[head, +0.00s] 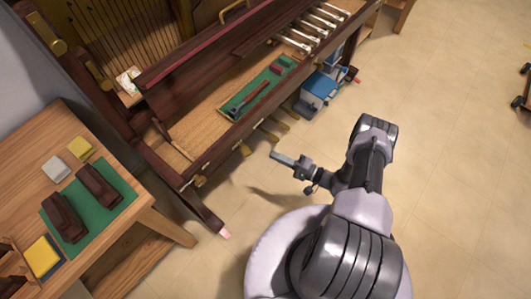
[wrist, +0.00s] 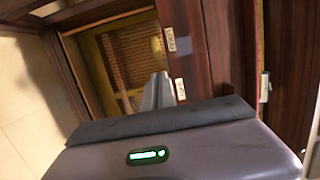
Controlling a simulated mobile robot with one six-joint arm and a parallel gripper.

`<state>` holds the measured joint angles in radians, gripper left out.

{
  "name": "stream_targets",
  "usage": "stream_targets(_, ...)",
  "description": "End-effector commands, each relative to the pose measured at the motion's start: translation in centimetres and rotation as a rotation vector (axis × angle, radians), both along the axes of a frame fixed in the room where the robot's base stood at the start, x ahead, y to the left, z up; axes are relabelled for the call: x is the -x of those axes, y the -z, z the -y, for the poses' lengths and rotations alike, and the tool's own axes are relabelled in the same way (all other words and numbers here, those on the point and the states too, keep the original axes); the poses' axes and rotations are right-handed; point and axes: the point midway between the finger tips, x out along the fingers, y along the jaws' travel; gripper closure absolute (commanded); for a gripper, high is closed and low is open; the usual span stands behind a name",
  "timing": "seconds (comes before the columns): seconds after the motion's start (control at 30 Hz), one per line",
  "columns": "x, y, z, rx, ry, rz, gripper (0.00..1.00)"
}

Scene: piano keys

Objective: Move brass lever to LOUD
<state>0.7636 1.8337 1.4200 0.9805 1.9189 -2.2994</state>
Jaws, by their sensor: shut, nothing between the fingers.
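My gripper (head: 274,154) is shut and empty, held out in front of the piano's lower front, apart from it. In the wrist view its grey fingers (wrist: 157,91) point at a dark wooden rail (wrist: 184,55). The rail carries two small white labels, one upper (wrist: 170,39) and one lower (wrist: 180,88); their lettering is too small to read surely. In the head view a small brass piece (head: 199,181) sits at the rail's near left end, and may be the brass lever.
Brass pedals (head: 268,136) stick out below the piano. A green tray (head: 262,85) with a red-handled tool lies on the key bed. A blue toolbox (head: 320,88) stands on the floor to the right. A wooden table (head: 150,192) stands left. Floor right of my arm is clear.

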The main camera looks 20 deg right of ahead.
Motion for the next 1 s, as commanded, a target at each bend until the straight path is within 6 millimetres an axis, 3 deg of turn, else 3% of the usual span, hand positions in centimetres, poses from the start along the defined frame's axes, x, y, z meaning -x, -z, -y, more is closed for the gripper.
stream_targets(0.1, 2.2, -0.4, 1.2, -0.001, 0.006, -0.001, 1.00)
stream_targets(0.3, 4.5, -0.2, 2.3, -0.001, 0.004, 0.002, 1.00)
stream_targets(0.83, 4.7, -0.2, 2.5, 0.002, 0.000, 0.002, 1.00)
stream_targets(0.93, 3.3, -2.9, 3.0, 0.020, -0.082, -0.018, 1.00)
stream_targets(1.0, 1.5, -7.4, 3.0, 0.055, -0.213, -0.068, 1.00)
